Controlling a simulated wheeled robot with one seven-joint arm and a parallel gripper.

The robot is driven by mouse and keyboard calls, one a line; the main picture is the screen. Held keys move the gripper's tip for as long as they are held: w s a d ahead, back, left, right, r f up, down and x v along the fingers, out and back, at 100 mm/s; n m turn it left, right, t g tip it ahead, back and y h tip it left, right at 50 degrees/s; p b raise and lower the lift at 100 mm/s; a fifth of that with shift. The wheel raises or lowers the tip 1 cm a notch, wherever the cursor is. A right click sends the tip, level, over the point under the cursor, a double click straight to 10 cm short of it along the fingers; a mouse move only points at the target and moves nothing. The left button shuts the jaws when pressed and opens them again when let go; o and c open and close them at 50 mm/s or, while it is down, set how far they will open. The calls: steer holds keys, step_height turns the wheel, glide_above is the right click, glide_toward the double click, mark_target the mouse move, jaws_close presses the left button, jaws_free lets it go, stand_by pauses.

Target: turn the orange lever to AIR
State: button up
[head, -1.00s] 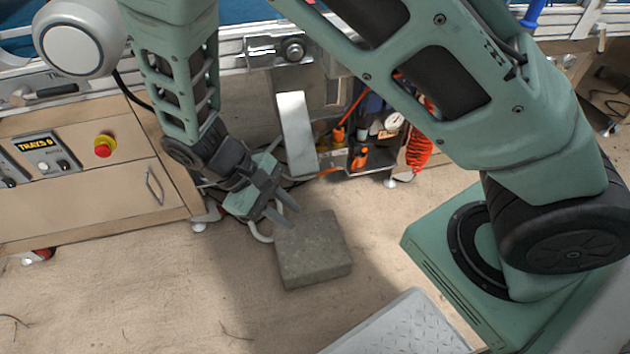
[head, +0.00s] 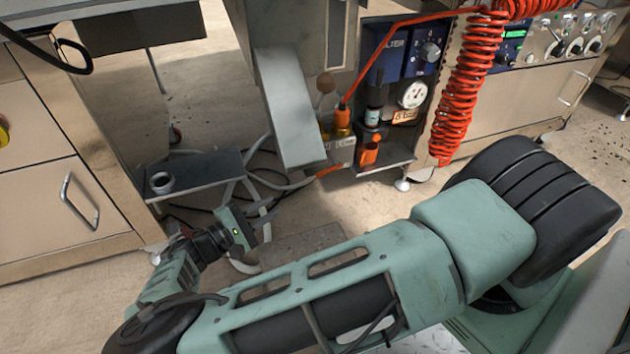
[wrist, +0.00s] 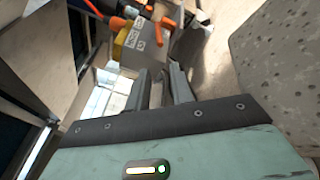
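In the head view, orange parts (head: 342,120) stand on a small grey valve box (head: 343,152) with a label and a yellow side, left of the filter unit. In the wrist view the labelled box (wrist: 140,50) is at the top, with an orange cross-shaped lever (wrist: 160,20) beside it. I cannot read which position the lever points to. My gripper (head: 264,217) is low near the floor, left of and below the box, and apart from it. In the wrist view my gripper's fingers (wrist: 160,88) are parted with nothing between them.
A stone block (head: 300,243) lies on the floor close to my gripper; it fills the right of the wrist view (wrist: 282,75). A slanted grey plate (head: 290,110) hangs left of the box. A shelf (head: 200,170), white hoses and a coiled red hose (head: 462,100) are nearby.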

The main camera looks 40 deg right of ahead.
mark_target(319, 175)
steer(key=d+b, duration=0.2)
steer(key=d, duration=0.3)
steer(key=w+d+b, duration=0.1)
steer(key=d+b, duration=0.1)
steer(key=d, duration=0.3)
steer(key=d+b, duration=0.2)
steer(key=d, duration=0.4)
steer(key=shift+w+d+f, duration=0.1)
steer(key=shift+w+f, duration=0.05)
steer(key=shift+w, duration=0.2)
steer(key=shift+d+b, duration=0.35)
steer(key=shift+d, duration=0.2)
jaws_close()
steer(key=shift+r, duration=0.25)
